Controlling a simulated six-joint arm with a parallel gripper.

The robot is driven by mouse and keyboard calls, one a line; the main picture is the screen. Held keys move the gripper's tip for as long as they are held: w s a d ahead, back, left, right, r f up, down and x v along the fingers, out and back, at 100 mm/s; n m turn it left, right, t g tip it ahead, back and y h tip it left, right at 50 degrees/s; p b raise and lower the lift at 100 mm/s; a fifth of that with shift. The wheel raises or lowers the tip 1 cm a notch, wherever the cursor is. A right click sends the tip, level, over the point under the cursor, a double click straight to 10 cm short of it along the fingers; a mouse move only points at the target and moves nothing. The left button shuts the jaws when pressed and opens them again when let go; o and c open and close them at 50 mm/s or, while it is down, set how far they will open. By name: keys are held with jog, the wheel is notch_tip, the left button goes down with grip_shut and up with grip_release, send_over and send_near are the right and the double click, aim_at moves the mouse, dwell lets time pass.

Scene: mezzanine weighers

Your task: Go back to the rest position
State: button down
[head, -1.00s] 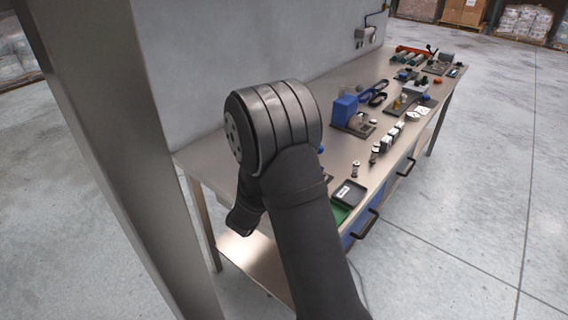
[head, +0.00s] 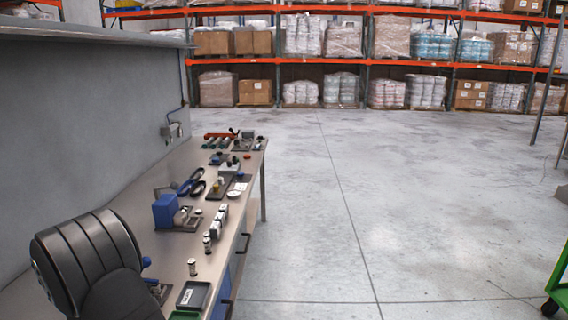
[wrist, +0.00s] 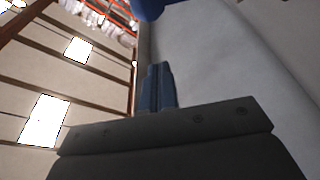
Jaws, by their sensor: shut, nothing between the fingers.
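My gripper shows only in the wrist view, where its two slim fingers (wrist: 158,72) stand together, shut, with nothing between them. It points up along a grey wall towards the ceiling, clear of the bench. In the head view a dark rounded link of my arm rises at the lower left in front of the steel workbench (head: 142,205); the gripper itself is out of that picture.
The bench carries a blue box (head: 165,211), a black tray (head: 193,295), small weights (head: 192,267) and several other items. A grey wall (head: 85,130) runs along its left. Open floor (head: 330,210) lies right; a green cart (head: 556,285) stands at the right edge.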

jog(key=shift+w+a+f+n+g+y, duration=0.1)
jog(key=shift+w+a+f+n+g, duration=0.3)
jog(key=shift+n, duration=0.65)
jog(key=shift+w+a+f+n+g+y, duration=0.15)
jog(key=shift+w+a+n, duration=0.35)
jog(key=shift+n, duration=0.6)
jog(key=shift+w+a+f+n+g+y, duration=0.1)
jog(key=shift+w+a+f+n+g, duration=0.15)
jog(key=shift+a+n, duration=0.6)
jog(key=shift+d, duration=0.25)
